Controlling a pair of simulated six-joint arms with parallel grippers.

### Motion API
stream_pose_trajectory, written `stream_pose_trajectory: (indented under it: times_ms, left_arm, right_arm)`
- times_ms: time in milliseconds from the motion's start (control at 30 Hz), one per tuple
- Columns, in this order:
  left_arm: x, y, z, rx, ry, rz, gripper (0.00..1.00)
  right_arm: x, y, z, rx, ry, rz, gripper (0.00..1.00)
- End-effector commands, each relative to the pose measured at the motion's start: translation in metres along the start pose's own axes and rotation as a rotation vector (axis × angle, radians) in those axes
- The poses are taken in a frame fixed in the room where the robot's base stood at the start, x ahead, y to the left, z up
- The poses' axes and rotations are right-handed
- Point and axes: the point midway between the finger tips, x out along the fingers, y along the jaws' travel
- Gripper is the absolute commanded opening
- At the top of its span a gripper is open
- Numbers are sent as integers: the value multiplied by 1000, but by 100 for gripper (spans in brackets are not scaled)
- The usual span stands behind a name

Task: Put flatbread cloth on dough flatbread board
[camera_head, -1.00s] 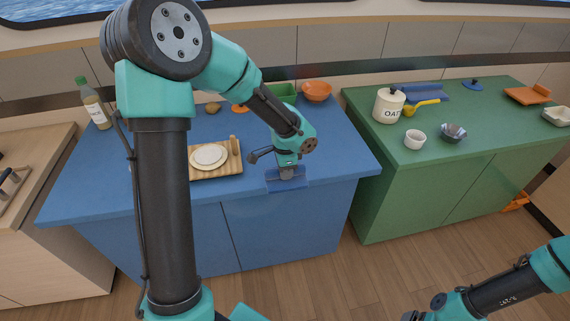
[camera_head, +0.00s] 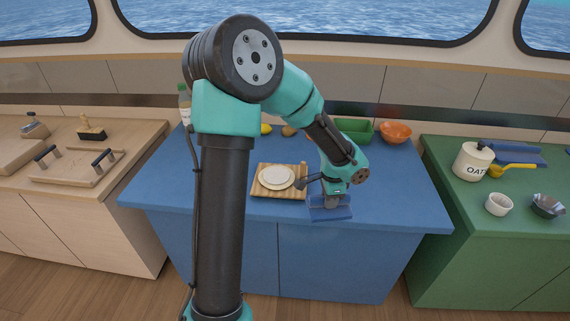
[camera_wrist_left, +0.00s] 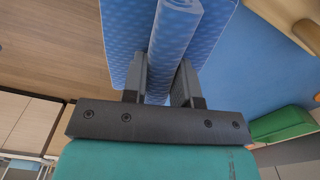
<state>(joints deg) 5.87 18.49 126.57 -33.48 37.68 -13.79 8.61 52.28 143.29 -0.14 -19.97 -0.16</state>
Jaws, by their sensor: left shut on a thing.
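The blue patterned flatbread cloth (camera_head: 330,213) is at the front edge of the blue counter. In the left wrist view the cloth (camera_wrist_left: 178,28) has a raised fold pinched between my fingers. My left gripper (camera_head: 332,200) is shut on it; in the wrist view the gripper (camera_wrist_left: 160,85) stands over the cloth. The wooden flatbread board (camera_head: 258,190) lies just left of the gripper, with pale round dough (camera_head: 276,176) on it. I cannot tell whether the cloth touches the counter. My right gripper is not in view.
Behind on the blue counter (camera_head: 405,190) stand a green tray (camera_head: 354,128), an orange bowl (camera_head: 396,131) and a bottle, partly hidden by my arm. The green counter at right holds an oats jar (camera_head: 472,162). The blue counter right of the cloth is clear.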

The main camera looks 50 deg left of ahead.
Motion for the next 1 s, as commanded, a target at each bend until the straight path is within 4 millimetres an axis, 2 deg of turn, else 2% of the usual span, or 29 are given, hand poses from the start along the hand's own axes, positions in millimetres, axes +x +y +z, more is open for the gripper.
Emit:
stream_pose_trajectory:
  times_ms: [33,200,300,400,500,600,1000]
  left_arm:
    - [-5,-8,19,-65,1,-1,4]
    - [-19,-27,80,-290,0,-1,4]
    - [-26,-33,112,-405,1,-2,4]
    - [-32,-36,135,-493,0,-3,4]
    - [-35,-36,149,-547,-1,-4,4]
    - [-36,-37,155,-568,-2,-4,4]
    - [-35,-42,154,-570,-2,-4,4]
  right_arm:
    - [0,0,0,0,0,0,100]
    - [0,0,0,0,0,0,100]
    - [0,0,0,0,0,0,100]
    - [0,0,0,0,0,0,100]
    - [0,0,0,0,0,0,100]
    - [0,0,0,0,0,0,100]
    - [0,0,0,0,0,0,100]
